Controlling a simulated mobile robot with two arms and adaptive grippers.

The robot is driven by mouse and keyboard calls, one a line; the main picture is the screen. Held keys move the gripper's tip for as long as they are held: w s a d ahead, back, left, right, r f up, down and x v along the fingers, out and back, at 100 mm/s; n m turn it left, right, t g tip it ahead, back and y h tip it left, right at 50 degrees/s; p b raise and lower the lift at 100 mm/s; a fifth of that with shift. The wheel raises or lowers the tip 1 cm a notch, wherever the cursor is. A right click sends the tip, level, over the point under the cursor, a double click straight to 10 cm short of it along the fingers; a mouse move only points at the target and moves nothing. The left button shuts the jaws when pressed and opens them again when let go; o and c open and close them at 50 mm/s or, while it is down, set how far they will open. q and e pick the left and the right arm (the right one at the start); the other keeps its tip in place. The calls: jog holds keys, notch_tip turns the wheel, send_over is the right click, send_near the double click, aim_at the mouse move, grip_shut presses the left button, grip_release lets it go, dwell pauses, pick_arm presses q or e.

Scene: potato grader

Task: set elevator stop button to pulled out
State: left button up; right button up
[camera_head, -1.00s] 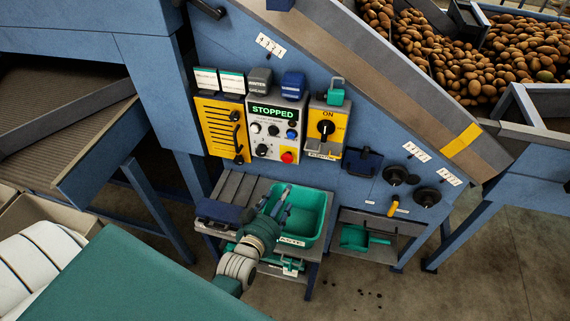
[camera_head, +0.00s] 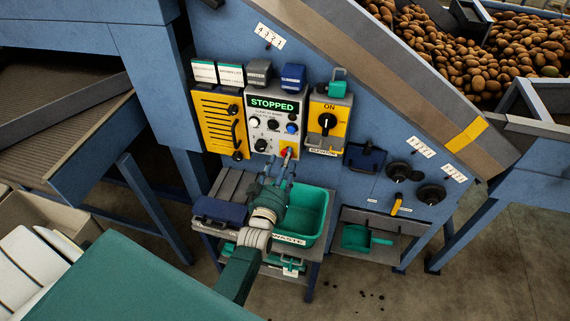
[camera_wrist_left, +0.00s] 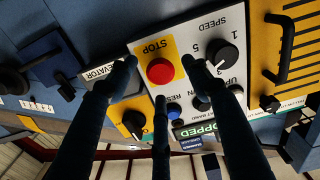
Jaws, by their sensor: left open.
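The red stop button (camera_head: 286,152) sits at the lower right of the white control panel (camera_head: 254,140), whose display reads STOPPED. In the left wrist view the round red button (camera_wrist_left: 160,71) stands on a yellow plate marked STOP. My left gripper (camera_head: 279,161) is open, just below and in front of the panel's lower edge. In the left wrist view its fingers (camera_wrist_left: 181,80) are spread, with the button showing between them, nearer the left finger. No finger appears closed on the button. Whether the button is in or out cannot be told. My right gripper is not in view.
Black knobs (camera_wrist_left: 221,53) are beside the button on the panel. A yellow ON switch box (camera_head: 327,125) is right of it, a yellow handled panel (camera_head: 220,124) left. A green waste bin (camera_head: 323,205) and blue-lidded box (camera_head: 219,211) stand below.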

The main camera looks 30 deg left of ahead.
pick_arm(q)
jog(key=shift+w+a, duration=0.1)
jog(key=shift+w, duration=0.55)
grip_shut()
jog(key=shift+p+v, duration=0.35)
jog(key=shift+v, duration=0.55)
grip_release()
jog(key=shift+s, duration=0.1)
